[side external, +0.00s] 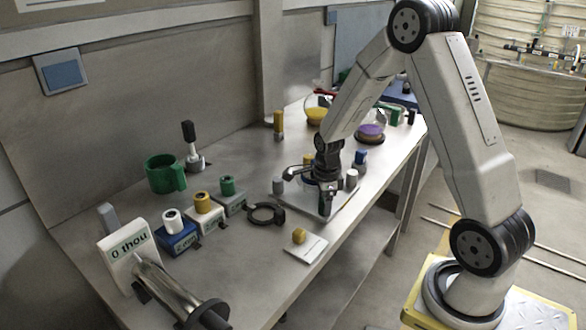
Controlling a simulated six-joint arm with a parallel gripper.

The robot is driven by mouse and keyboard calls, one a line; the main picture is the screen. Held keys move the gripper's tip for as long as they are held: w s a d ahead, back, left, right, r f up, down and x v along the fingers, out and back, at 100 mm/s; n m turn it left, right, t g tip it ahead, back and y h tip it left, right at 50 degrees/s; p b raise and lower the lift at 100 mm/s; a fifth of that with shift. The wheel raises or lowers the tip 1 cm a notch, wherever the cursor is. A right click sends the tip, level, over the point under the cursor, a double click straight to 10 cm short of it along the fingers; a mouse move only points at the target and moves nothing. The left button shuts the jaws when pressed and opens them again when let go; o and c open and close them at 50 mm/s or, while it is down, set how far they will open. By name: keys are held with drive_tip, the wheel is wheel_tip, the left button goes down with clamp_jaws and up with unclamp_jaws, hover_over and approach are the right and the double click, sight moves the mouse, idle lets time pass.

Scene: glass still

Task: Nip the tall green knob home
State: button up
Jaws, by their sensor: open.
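My gripper (326,186) points down over a pale plate (345,208) in the middle of the bench and is open. A dark green upright piece (324,206), which looks like the tall green knob, shows at the fingertips. I cannot tell whether the fingers touch it or how far down it sits. Around it at the plate stand a grey knob (278,185), a yellow one (308,160), a white-grey one (352,179) and a blue one (360,158). The gripper hides part of the plate.
Left of the plate are a black ring (265,214), blocks with white (173,222), yellow (202,202) and green (227,186) tops, and a green mug (162,175). A yellow knob (299,236) sits on a small card in front. Flasks (370,132) stand behind.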

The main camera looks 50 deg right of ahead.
drive_tip(key=shift+m, duration=2.2)
clamp_jaws()
drive_tip(key=shift+o, duration=0.2)
unclamp_jaws()
drive_tip(key=shift+r, duration=2.5)
